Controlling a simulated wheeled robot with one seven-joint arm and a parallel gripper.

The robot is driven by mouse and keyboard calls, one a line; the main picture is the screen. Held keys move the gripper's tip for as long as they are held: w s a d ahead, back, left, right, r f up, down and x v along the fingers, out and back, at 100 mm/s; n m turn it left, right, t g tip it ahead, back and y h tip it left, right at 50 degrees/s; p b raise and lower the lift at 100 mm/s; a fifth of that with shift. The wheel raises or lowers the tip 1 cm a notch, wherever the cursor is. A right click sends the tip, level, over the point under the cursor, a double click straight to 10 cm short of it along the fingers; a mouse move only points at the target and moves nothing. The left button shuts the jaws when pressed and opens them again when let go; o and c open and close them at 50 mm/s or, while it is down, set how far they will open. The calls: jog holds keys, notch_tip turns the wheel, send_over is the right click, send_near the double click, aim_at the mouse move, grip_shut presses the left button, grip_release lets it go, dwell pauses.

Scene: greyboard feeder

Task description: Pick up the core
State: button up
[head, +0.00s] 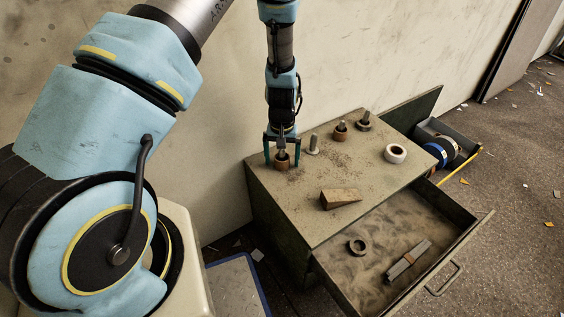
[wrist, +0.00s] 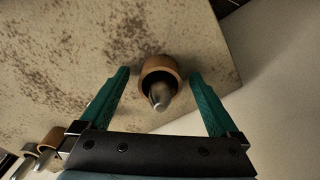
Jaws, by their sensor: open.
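A brown ring-shaped core (head: 282,165) stands around a metal peg at the left end of the cabinet top (head: 295,205). In the wrist view the core (wrist: 171,65) lies between my fingertips, with the peg's tip poking out of it toward the camera. My gripper (head: 282,155) is open and points down over it, one green finger on each side. In the wrist view my gripper (wrist: 160,74) shows gaps between both fingers and the core. A second brown core (head: 341,134) stands around another peg further right.
A bare peg (head: 313,146) stands close right of my gripper. A darker ring (head: 363,126), a white roll (head: 395,153) and a wedge block (head: 341,198) are also on top. The open drawer (head: 447,250) holds a ring (head: 357,246) and a metal bar (head: 408,260).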

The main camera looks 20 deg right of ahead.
jog(key=shift+c, duration=0.4)
jog(key=c, duration=1.3)
notch_tip(320, 180, up, 10)
jog(key=shift+r+p, duration=0.1)
jog(key=shift+p, duration=0.8)
